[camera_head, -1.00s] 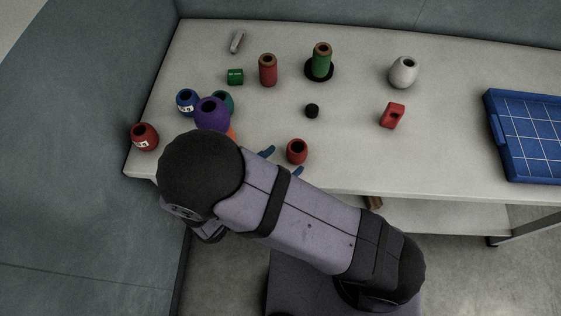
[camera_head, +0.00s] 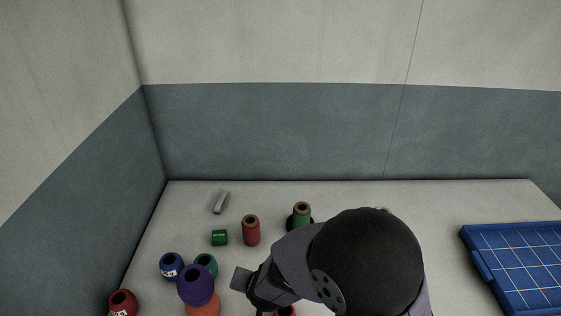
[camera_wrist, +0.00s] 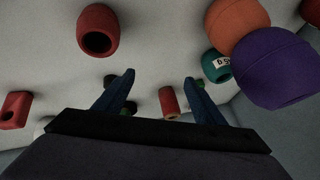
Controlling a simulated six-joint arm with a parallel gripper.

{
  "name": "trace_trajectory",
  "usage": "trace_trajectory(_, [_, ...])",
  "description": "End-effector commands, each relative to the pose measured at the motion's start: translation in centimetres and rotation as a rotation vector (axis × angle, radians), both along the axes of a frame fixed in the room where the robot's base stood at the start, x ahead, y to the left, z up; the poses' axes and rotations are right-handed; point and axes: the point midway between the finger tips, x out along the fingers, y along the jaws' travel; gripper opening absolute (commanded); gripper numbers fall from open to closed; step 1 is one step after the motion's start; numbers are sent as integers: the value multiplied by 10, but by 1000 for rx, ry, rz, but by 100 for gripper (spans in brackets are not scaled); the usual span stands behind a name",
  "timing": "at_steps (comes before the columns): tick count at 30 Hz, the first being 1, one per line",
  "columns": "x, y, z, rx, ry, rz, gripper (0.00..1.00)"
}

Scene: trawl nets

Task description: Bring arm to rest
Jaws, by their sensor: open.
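My gripper (camera_wrist: 158,92) shows in the wrist view with its two blue fingers spread apart and nothing between them. It is open above the table (camera_head: 345,190). In the head view my arm covers the right middle of the table, and the fingers are hidden there. A red float (camera_wrist: 97,30) lies ahead of the left finger in the wrist view, apart from it. An orange float (camera_wrist: 236,22), a purple float (camera_wrist: 275,68) and a teal float (camera_wrist: 216,66) crowd the right side of that view, the purple one nearest the camera.
A blue gridded tray (camera_head: 476,262) is at the right. A blue float (camera_head: 171,266), a dark red float (camera_head: 122,303), a red cylinder (camera_head: 251,231), a green piece (camera_head: 220,238) and a grey piece (camera_head: 221,202) stand at the left. Walls close the back and left.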

Motion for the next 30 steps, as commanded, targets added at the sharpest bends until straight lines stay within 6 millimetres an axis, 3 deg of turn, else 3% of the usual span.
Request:
trace_trajectory(5, [-28, -56, 13, -7, 163, 137, 64])
trace_trajectory(12, [-100, -152, 22, -138, 400, 236, 64])
trace_trajectory(15, [-124, -181, 25, -187, 475, 246, 64])
trace_trajectory(21, [-148, -208, 29, -237, 550, 247, 64])
trace_trajectory(30, [-151, -210, 29, -243, 558, 249, 64])
